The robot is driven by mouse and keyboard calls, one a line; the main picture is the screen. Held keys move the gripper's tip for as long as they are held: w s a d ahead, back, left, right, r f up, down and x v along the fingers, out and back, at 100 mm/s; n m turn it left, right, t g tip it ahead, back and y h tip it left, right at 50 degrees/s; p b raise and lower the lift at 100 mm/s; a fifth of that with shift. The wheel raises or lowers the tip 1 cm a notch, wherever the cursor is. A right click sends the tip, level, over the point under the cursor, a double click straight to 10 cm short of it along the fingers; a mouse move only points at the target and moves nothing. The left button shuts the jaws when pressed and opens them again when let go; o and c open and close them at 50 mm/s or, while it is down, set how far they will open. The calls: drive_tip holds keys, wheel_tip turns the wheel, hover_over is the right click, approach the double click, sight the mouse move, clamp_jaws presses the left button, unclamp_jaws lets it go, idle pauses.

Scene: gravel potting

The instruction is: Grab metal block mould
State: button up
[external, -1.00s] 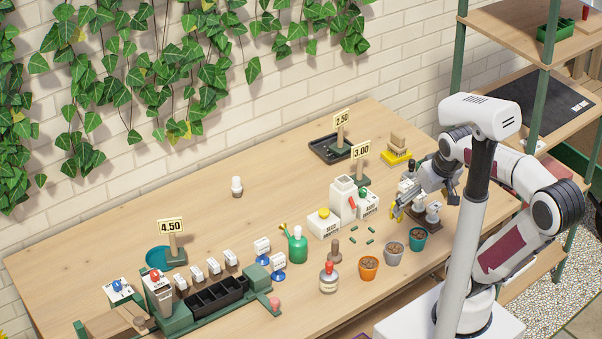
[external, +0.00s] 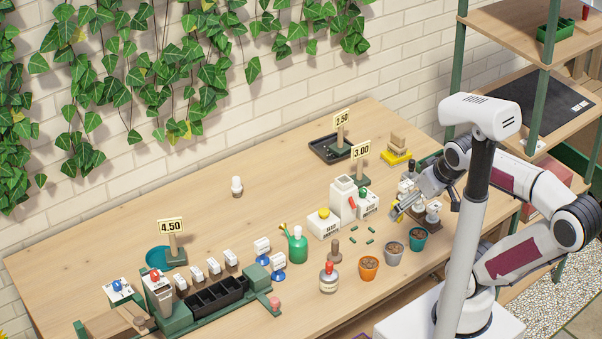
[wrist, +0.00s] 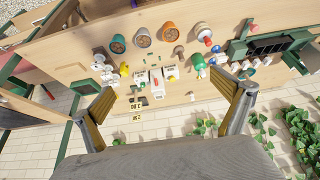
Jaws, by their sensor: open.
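I cannot single out the metal block mould for certain. A dark stand with small pale, metallic-looking tools (external: 433,213) is at the right end of the table. These tools also show at the upper left in the wrist view (wrist: 99,62). My gripper (external: 408,205) is close to this stand in the external view and partly hides it. In the wrist view my gripper (wrist: 167,84) has its two fingers wide apart with nothing between them. A small yellow item (wrist: 124,69) lies beside the tools.
Teal (external: 418,239), grey (external: 394,252) and orange (external: 369,267) pots stand along the front edge. A white dispenser (external: 343,192), a green watering bottle (external: 298,246) and price signs stand to the left. The table's back left is mostly clear.

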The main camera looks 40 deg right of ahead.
drive_tip(key=c, duration=1.4)
drive_tip(key=shift+c, duration=0.2)
